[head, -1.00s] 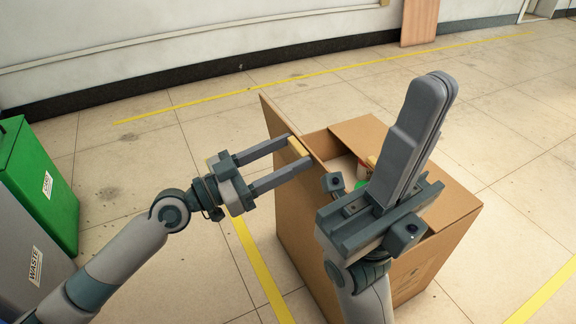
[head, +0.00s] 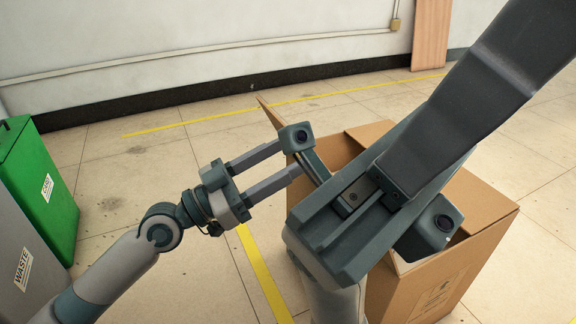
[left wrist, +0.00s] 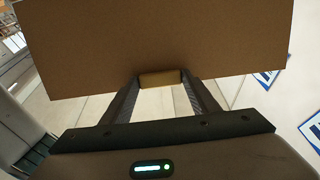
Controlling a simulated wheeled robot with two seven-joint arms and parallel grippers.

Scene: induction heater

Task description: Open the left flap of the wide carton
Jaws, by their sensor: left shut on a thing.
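The wide carton (head: 488,245) stands on the floor at the right of the head view. Its left flap (head: 268,112) stands raised, seen nearly edge-on; in the left wrist view it is a broad brown panel (left wrist: 160,40). A tan tab (left wrist: 160,79) on the flap's edge sits between my left fingers. My left gripper (head: 286,160) is shut on this tab. My right gripper (head: 500,80) looms above the carton, close to the camera, its fingers together with nothing seen between them.
Another carton flap (head: 488,195) extends at the right. A green bin (head: 38,185) and a grey waste bin (head: 25,260) stand at the left. Yellow lines cross the tiled floor (head: 130,175), which is clear between bins and carton. A wall (head: 180,50) runs behind.

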